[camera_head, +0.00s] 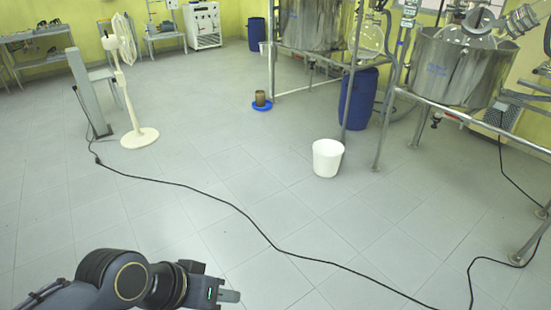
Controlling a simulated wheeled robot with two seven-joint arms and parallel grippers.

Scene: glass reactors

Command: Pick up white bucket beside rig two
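A white bucket (327,158) stands upright on the grey tiled floor, right of the middle of the head view, in front of a metal rig with a steel vessel (462,66). My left gripper (228,296) is low in the view, far in front of the bucket and to its left, touching nothing that I can see. It shows from the side, so I cannot tell whether its fingers are apart. My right gripper is not in view.
A black cable (240,212) runs across the floor between my gripper and the bucket. A blue barrel (358,98) stands behind the bucket. A white pedestal fan (137,134) stands at the left. A blue dish (262,106) holds a brown container.

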